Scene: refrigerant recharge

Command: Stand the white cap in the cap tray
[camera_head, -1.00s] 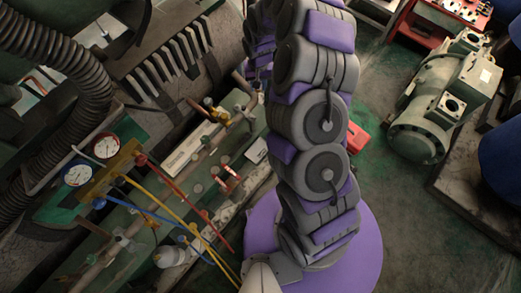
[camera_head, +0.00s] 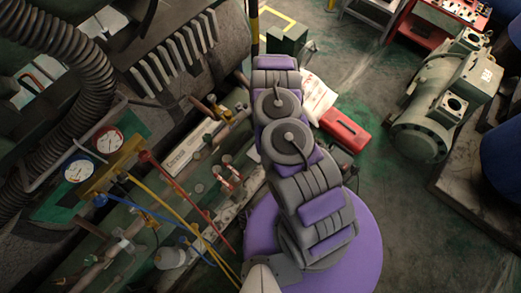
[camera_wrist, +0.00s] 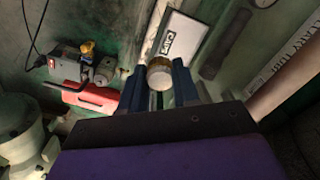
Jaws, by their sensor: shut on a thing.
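My gripper (camera_wrist: 160,88) shows in the wrist view with two blue fingers. It is shut on a small round cap (camera_wrist: 160,76) with a pale face and a brass-coloured rim. The cap sits between the fingertips, its round face toward the camera. Just beyond it is a white panel (camera_wrist: 182,38) with a dark label that seems to read CAPS, which looks like the cap tray. I cannot tell the gap between cap and tray. In the head view my arm hides the gripper and cap.
A red case (camera_head: 345,130) lies on the floor, also in the wrist view (camera_wrist: 88,97). A green machine with gauges (camera_head: 108,140), hoses and pipes fills the left. A green motor (camera_head: 425,130) stands right.

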